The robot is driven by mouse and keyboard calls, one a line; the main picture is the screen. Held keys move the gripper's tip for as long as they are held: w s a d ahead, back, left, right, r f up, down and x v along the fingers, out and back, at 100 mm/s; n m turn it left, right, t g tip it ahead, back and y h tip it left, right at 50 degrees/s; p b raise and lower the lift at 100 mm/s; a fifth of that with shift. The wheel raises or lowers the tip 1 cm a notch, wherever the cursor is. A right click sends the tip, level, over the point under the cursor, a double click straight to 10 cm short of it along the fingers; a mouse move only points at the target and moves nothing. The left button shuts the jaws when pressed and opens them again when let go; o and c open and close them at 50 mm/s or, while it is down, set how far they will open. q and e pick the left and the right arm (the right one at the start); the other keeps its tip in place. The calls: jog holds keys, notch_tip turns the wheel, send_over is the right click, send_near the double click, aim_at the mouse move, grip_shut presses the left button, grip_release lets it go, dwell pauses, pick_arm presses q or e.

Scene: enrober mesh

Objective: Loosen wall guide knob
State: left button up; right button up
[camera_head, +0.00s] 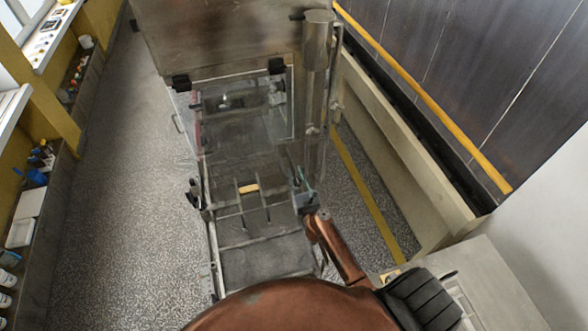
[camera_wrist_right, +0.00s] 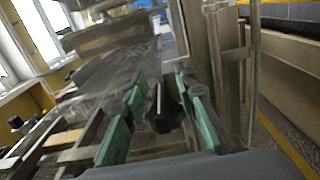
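The enrober's mesh belt (camera_head: 265,262) runs below the head view's middle, with thin wall guides (camera_head: 240,205) over it. My right gripper (camera_head: 305,190) is at the belt's right edge, small in the head view. In the right wrist view my right gripper (camera_wrist_right: 160,82) has its two green-padded fingers apart. A dark knob (camera_wrist_right: 161,114) shows between the fingers, with a visible gap on its left; contact on its right is unclear. Another dark knob (camera_head: 193,192) is on the belt's left side. My left gripper is not in view.
A vertical metal column (camera_head: 317,70) stands close beyond my right gripper. A clear-sided hood (camera_head: 240,110) covers the belt's far part. A beige barrier (camera_head: 390,130) runs along the right. The speckled floor (camera_head: 110,200) on the left is clear.

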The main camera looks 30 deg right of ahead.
jog(key=shift+x, duration=1.6)
jog(key=shift+c, duration=0.2)
grip_shut()
